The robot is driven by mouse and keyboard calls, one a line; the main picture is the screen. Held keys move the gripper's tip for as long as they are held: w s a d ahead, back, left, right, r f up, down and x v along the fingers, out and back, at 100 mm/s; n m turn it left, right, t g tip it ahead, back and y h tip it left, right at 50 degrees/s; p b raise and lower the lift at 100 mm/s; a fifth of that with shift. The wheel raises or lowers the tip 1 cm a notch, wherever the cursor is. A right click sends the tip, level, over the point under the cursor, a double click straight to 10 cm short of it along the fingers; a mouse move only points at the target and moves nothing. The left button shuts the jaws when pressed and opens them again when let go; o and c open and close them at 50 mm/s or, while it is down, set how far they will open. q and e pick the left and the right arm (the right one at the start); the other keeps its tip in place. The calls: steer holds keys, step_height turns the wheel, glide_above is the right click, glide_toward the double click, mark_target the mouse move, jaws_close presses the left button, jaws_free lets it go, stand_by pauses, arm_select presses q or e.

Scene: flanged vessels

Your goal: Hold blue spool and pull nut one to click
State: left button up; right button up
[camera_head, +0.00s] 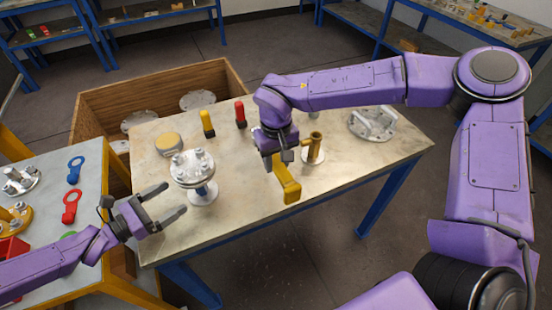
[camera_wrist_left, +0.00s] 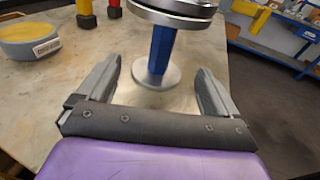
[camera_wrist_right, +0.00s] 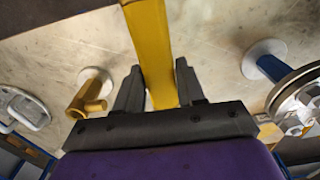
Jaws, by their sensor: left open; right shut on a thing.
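The blue spool stands upright on the metal table; its blue stem (camera_wrist_left: 162,48) rises from a round base between two flanges. Its bolted silver top flange (camera_head: 192,166) carries several nuts; I cannot tell which is nut one. My left gripper (camera_head: 176,199) is open in front of the spool, at stem height. In the left wrist view, the stem is ahead between the open fingers, not touched. My right gripper (camera_head: 277,160) is shut on a yellow tool (camera_head: 287,185), held right of the spool; the tool also shows in the right wrist view (camera_wrist_right: 151,45).
A brass-coloured post (camera_head: 313,150) stands on a round base right of the yellow tool. A handled grey flange (camera_head: 372,123) lies further right. Yellow (camera_head: 207,124) and red (camera_head: 240,114) handled tools and a round tin (camera_head: 168,144) stand behind. A wooden crate (camera_head: 160,85) is beyond the table.

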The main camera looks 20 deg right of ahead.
mark_target(196, 196)
arm_select(q)
steer(key=shift+d+f+b, duration=0.1)
steer(key=shift+d+b, duration=0.3)
steer(key=shift+d, duration=0.85)
arm_select(e)
steer(key=shift+s+a+f, duration=0.15)
steer(key=shift+s+f, duration=0.2)
arm_select(q)
steer(key=b+x, duration=0.1)
steer(key=x, duration=0.1)
steer(key=b+x, duration=0.2)
steer(key=x, duration=0.1)
steer(key=shift+w+a+f, duration=0.1)
steer(key=shift+w+f, duration=0.15)
steer(key=shift+w, duration=0.1)
arm_select(e)
steer(key=f, duration=0.3)
steer(key=shift+w+f, duration=0.3)
steer(key=shift+f, duration=0.1)
arm_select(q)
steer(key=shift+w+d+r+b, duration=0.1)
steer(key=shift+d+r+b, duration=0.15)
steer(key=shift+d+b, duration=0.3)
arm_select(e)
steer(key=shift+s+f, duration=0.1)
steer(key=shift+f, duration=0.1)
arm_select(q)
steer(key=c, duration=1.5)
